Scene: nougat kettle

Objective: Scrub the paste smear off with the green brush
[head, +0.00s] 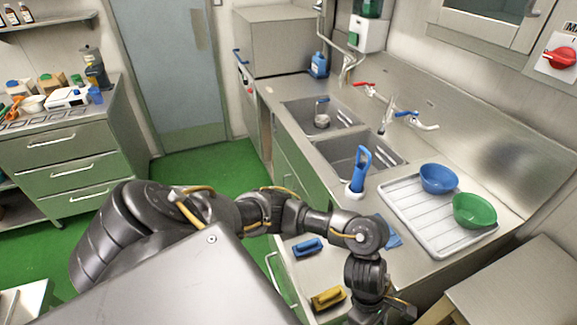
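No green brush shows; my arm covers part of the counter. No paste smear can be made out with certainty; a dull grey patch (514,156) on the steel backsplash may be only a reflection. My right gripper is not in view.
A ribbed drainer tray (412,214) holds a blue bowl (438,178) and a green bowl (474,210). A blue-handled tool (361,165) stands beside the sink (346,153). A blue cloth (392,238) lies behind my wrist. A steel table (520,290) stands at right.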

